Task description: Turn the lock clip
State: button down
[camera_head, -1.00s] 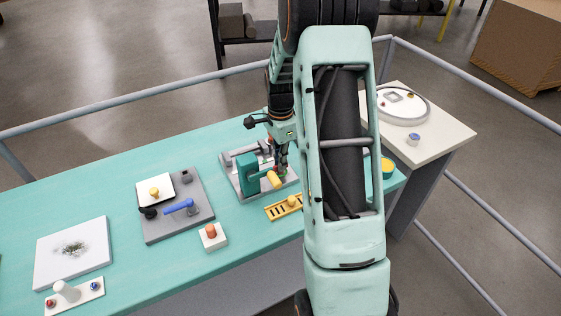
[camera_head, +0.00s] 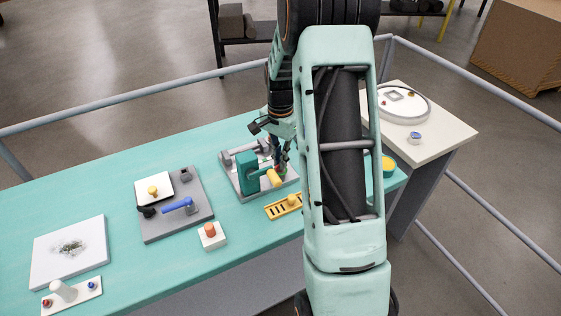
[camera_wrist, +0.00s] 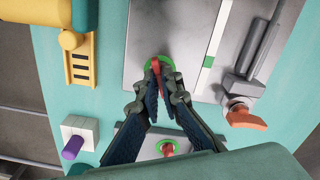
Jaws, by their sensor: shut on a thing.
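The lock clip shows in the wrist view as a thin red piece (camera_wrist: 157,70) on a round green base (camera_wrist: 168,63) at the edge of a grey metal plate (camera_wrist: 165,28). My gripper (camera_wrist: 163,83) is shut on the red clip, one finger on each side, and the fingertips hide part of it. In the head view my gripper (camera_head: 280,166) is at the right part of the grey fixture (camera_head: 236,184), behind the yellow cylinder (camera_head: 273,178). The clip itself is hardly visible there.
A teal block (camera_head: 248,172) stands close left of my gripper. A second red piece (camera_wrist: 167,149) in a green ring is below my fingers in the wrist view. An orange knob (camera_wrist: 245,117) is to the right. A yellow slotted plate (camera_head: 284,207) lies in front.

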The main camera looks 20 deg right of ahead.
jog(key=n+b, duration=0.1)
jog(key=n, duration=0.5)
jog(key=shift+n, duration=0.3)
jog(key=n, duration=0.5)
jog(key=shift+s, duration=0.1)
jog(key=shift+f, duration=0.1)
jog(key=c, duration=2.2)
grip_release()
jog(key=shift+o, duration=0.4)
jog(key=shift+r, duration=0.4)
notch_tip(320, 180, up, 11)
jog(key=shift+r, duration=0.15)
